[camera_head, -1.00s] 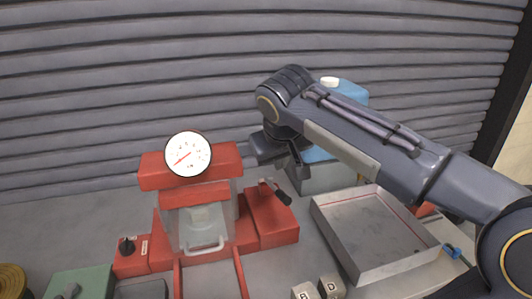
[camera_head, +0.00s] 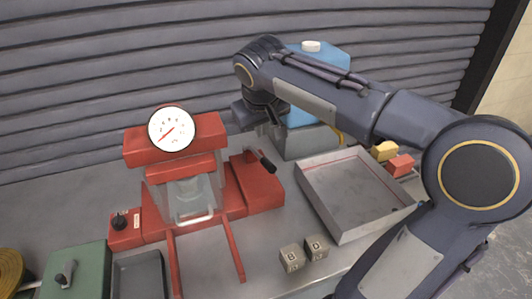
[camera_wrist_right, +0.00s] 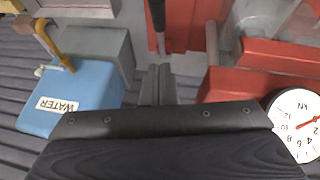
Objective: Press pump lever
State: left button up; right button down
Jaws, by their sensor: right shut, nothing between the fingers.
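The red press (camera_head: 160,205) stands on the bench with a round white dial gauge (camera_head: 172,129) on top. Its red pump block (camera_head: 258,190) is on the right side and carries a lever with a black handle (camera_head: 265,162), which slants down to the right. My right gripper (camera_head: 277,141) is shut and empty, behind and above the lever. In the right wrist view the shut fingers (camera_wrist_right: 158,82) point toward the dark lever handle (camera_wrist_right: 157,14), with a small gap in the picture. Whether they touch cannot be told. My left gripper is not in view.
A blue water container (camera_head: 318,62) on a grey block (camera_head: 305,142) stands behind my right arm. A shallow metal tray (camera_head: 350,190) is to the right, near yellow and red blocks. Two lettered cubes (camera_head: 291,257) sit in front. A green box (camera_head: 78,272) is at the left.

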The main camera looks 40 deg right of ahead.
send_over(266, 160)
jog(key=a, duration=0.1)
notch_tip(266, 160, down, 5)
jog(key=shift+s+f, duration=0.25)
jog(key=shift+f, duration=0.4)
jog(key=shift+s+f, duration=0.25)
jog(key=shift+f, duration=0.45)
jog(key=shift+s+f, duration=0.25)
jog(key=shift+f, duration=0.4)
